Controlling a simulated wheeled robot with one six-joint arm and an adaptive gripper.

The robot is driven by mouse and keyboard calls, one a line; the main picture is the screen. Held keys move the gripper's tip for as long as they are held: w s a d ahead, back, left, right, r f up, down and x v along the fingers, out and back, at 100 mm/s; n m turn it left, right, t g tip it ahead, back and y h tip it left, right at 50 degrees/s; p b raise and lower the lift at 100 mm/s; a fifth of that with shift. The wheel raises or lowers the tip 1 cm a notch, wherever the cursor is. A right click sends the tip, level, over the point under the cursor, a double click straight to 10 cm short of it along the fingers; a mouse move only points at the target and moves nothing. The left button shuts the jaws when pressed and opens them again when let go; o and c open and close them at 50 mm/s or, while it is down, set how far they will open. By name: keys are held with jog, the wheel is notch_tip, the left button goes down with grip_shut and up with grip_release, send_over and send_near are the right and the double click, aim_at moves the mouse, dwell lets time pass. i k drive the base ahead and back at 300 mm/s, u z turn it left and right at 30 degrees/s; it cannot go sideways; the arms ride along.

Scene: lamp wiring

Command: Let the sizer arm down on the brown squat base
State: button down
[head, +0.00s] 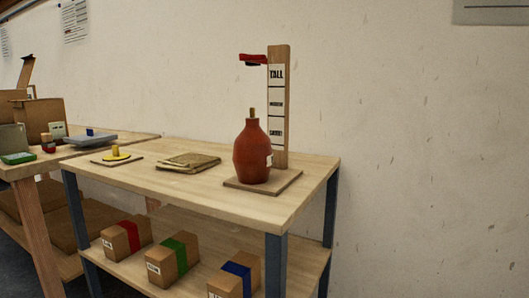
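The sizer is an upright wooden post (279,110) with stacked labels, the top one reading TALL. Its red sizer arm (253,59) sticks out to the left near the top of the post. A reddish-brown lamp base (252,152) with a rounded body and a short yellowish stem stands upright on the sizer's wooden foot board (285,183), in front of the post. The arm is above the stem with a clear gap, not touching it. A small pale label shows on the base's right side. My gripper is not in view.
The sizer stands on a wooden table (215,200). To its left lie a flat tan stack (188,162) and a board with a yellow piece (115,153). Boxes with red (127,236), green (173,257) and blue (236,277) bands sit on the lower shelf. A plain wall is behind.

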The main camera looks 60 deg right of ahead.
aim_at(258, 59)
jog(key=u, duration=0.5)
jog(key=i, duration=1.25)
jog(key=z, duration=3.35)
